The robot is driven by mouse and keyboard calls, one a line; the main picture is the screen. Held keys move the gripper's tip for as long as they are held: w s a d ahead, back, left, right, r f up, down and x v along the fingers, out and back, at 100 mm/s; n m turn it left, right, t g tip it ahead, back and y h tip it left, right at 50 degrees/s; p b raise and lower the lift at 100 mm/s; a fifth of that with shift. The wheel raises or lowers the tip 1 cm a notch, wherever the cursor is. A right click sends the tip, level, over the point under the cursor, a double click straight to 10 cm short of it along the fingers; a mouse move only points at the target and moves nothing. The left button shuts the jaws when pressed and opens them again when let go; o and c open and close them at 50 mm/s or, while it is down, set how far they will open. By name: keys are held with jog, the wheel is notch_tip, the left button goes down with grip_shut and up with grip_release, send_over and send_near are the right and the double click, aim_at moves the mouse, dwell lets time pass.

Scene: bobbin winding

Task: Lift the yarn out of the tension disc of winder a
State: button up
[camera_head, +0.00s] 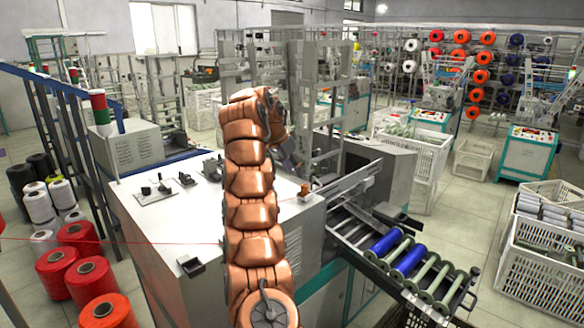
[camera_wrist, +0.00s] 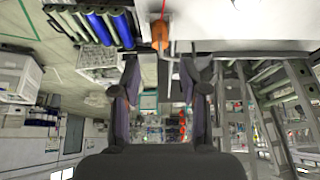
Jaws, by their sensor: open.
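The winder's white-topped cabinet (camera_head: 170,225) stands in the middle of the head view. A thin red yarn (camera_head: 130,241) crosses in front of it from the left and passes behind my arm. A small orange-brown block (camera_head: 305,191) sits at the cabinet's right edge; in the wrist view an orange-brown piece (camera_wrist: 160,36) with a short red strand (camera_wrist: 168,8) lies beyond the fingertips. I cannot tell which part is the tension disc. My gripper (camera_wrist: 163,75) is open with nothing between its fingers. In the head view it is mostly hidden behind my copper-coloured arm.
Small dark fittings (camera_head: 186,179) and a black holder (camera_head: 190,265) stand on the cabinet top. A rack with blue bobbins (camera_head: 383,243) and green rollers juts out at the right. Red yarn cones (camera_head: 80,238) stand at the left. A grey metal frame (camera_head: 330,100) rises behind my gripper.

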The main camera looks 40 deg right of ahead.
jog(key=shift+b+x, duration=1.55)
jog(key=shift+x, duration=2.9)
jog(key=shift+c, duration=0.3)
grip_shut()
notch_tip(320, 180, up, 5)
jog(key=p, duration=0.4)
jog(key=shift+f, duration=0.25)
jog(key=shift+a, duration=0.1)
